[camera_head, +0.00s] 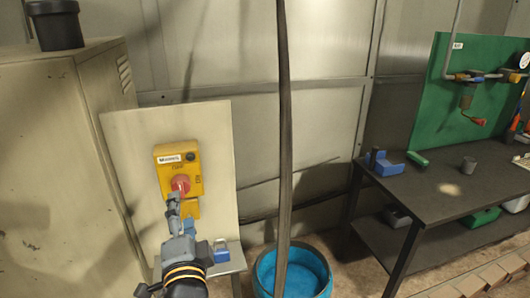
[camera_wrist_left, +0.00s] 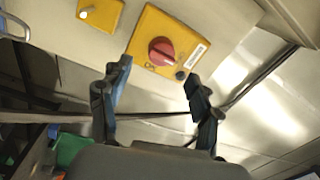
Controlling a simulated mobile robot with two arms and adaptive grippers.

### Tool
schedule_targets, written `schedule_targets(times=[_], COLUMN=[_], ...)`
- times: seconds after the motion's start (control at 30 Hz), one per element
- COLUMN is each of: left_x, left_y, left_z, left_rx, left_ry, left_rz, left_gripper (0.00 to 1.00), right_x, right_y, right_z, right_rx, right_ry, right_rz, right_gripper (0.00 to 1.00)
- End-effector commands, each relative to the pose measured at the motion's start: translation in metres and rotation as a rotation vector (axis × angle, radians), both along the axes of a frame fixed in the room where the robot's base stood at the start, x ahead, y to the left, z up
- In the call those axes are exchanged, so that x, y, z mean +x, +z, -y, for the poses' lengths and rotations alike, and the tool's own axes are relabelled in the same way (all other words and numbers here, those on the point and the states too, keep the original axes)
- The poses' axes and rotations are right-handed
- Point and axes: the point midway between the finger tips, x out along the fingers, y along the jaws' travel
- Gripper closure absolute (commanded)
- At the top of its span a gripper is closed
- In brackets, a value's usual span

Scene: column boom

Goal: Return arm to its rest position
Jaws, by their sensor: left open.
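My left arm comes up from the bottom of the head view, and its left gripper (camera_head: 176,207) is in front of and just below a yellow switch box (camera_head: 165,158) with a red rotary knob (camera_head: 180,184). In the left wrist view the gripper (camera_wrist_left: 158,80) is open, its two fingers spread with nothing between them. The red knob (camera_wrist_left: 162,51) shows beyond the fingertips, apart from them as far as I can tell. My right gripper is in neither view.
A beige cabinet (camera_head: 60,170) stands close on the left. A blue padlock (camera_head: 221,250) is on a small ledge beside the arm. A blue bin (camera_head: 310,272) stands on the floor behind a dark vertical pole. A dark workbench (camera_head: 440,192) is at the right.

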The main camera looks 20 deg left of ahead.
Motion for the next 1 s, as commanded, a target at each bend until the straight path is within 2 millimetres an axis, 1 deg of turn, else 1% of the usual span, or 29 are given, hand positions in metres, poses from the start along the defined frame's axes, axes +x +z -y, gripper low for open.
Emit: schedule_targets(times=[0.07,0.13,0.17,0.27,0.3,0.37,0.4,0.47,0.5,0.57,0.6,0.67,0.7,0.77,0.8,0.83,0.9,0.97,1.0], left_x=[0.000,-0.001,-0.003,-0.013,-0.022,-0.039,-0.052,-0.073,-0.087,-0.108,-0.122,-0.144,-0.159,-0.181,-0.196,-0.199,-0.189,-0.185,-0.183], left_y=[-0.005,-0.021,-0.032,-0.086,-0.113,-0.153,-0.177,-0.207,-0.224,-0.246,-0.258,-0.273,-0.283,-0.294,-0.301,-0.309,-0.334,-0.354,-0.368], left_z=[0.000,0.000,0.000,0.005,0.008,0.016,0.022,0.031,0.037,0.045,0.051,0.059,0.065,0.072,0.077,0.080,0.080,0.081,0.081], left_rx=[-0.017,-0.074,-0.114,-0.319,-0.425,-0.584,-0.684,-0.813,-0.891,-0.990,-1.050,-1.132,-1.183,-1.253,-1.296,-1.311,-1.303,-1.301,-1.300], left_ry=[-0.004,-0.014,-0.021,-0.041,-0.041,-0.029,-0.014,0.017,0.040,0.080,0.108,0.153,0.185,0.238,0.274,0.289,0.289,0.294,0.296], left_rz=[-0.008,-0.034,-0.054,-0.151,-0.204,-0.290,-0.347,-0.426,-0.476,-0.547,-0.593,-0.658,-0.703,-0.768,-0.811,-0.826,-0.827,-0.834,-0.839], left_gripper=[0.37,0.37,0.37,0.37,0.37,0.37,0.37,0.37,0.37,0.37,0.37,0.37,0.37,0.37,0.37,0.37,0.37,0.37,0.37], right_x=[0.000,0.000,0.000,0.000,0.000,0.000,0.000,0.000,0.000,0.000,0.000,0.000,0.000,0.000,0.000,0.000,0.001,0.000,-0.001], right_y=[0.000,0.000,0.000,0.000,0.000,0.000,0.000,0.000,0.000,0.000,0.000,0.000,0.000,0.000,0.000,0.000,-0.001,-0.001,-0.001], right_z=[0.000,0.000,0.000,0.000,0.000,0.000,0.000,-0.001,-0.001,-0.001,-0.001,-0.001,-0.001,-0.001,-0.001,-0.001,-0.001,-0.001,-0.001], right_rx=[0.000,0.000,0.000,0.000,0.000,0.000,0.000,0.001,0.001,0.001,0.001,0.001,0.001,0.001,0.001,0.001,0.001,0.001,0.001], right_ry=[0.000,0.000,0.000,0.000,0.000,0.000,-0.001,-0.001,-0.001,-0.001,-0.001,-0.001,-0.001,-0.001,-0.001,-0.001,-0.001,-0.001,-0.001], right_rz=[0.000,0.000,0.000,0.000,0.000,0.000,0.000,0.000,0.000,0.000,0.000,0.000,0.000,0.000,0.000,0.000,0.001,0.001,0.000], right_gripper=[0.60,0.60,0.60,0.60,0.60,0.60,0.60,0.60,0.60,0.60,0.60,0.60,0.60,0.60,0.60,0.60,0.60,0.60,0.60])
